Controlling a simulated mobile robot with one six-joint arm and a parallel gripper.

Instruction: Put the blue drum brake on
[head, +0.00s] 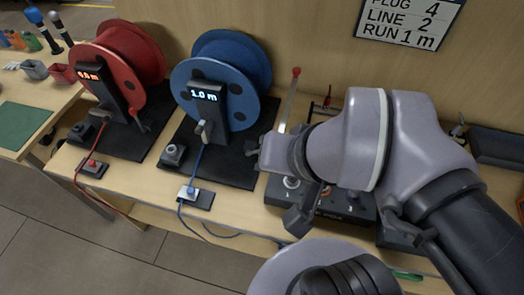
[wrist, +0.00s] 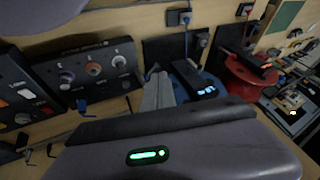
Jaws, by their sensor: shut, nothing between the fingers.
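The blue drum (head: 225,75) stands upright on a dark base plate on the bench in the head view, with a black post in front whose display reads 1.0 m. A small grey lever (head: 205,131) sits low on this post. A dark box with a round knob (head: 173,153) stands at the drum's front left. I cannot tell for sure which of these is the brake. My gripper (wrist: 157,74) is shut and empty in the wrist view, apart from the lever. Part of the blue drum (wrist: 186,72) shows just beyond the fingers.
A red drum (head: 130,55) with its own post stands left of the blue one. A small box with a blue button (head: 190,194) lies at the front, beside a blue cable. A control panel (wrist: 90,70) with knobs lies left in the wrist view. My arm covers the bench's right side.

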